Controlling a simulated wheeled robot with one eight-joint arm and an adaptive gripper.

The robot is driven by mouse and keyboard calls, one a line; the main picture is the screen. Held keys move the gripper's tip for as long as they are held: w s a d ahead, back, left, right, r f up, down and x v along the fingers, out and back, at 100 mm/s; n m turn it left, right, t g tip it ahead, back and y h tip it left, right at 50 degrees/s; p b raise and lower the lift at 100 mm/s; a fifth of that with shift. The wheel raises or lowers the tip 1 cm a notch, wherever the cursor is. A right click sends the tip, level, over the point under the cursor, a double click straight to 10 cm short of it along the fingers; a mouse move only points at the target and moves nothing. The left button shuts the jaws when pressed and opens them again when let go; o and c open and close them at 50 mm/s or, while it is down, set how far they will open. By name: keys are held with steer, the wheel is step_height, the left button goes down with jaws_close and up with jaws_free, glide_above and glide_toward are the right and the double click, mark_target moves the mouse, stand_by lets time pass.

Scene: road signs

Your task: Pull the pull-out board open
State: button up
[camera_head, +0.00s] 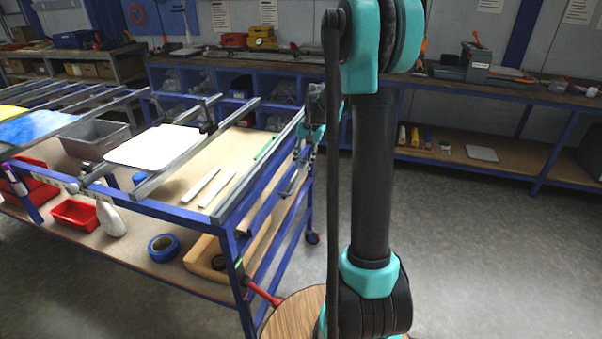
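A blue-framed cart table stands at the left. Under its top, a tan wooden board with rounded corners (200,262) lies at the lower right end of the cart; it looks like the pull-out board, but I cannot tell how far out it is. The frame hides part of it. My gripper (292,178) is small and dark, beside the cart's right side rail, above and to the right of the board. It looks apart from the board. I cannot make out whether its fingers are open or shut, and I see nothing held.
The cart top (245,150) carries metal rails and a white sign plate (155,146). Blue tape (163,247) and a red bin (75,214) are on its lower shelf. A red-handled clamp (262,293) juts from the near corner leg. Workbenches line the back; grey floor is clear at right.

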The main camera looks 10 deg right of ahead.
mark_target(300, 176)
steer(key=shift+x, duration=2.65)
steer(key=shift+s, duration=0.1)
steer(key=shift+c, duration=0.3)
jaws_close()
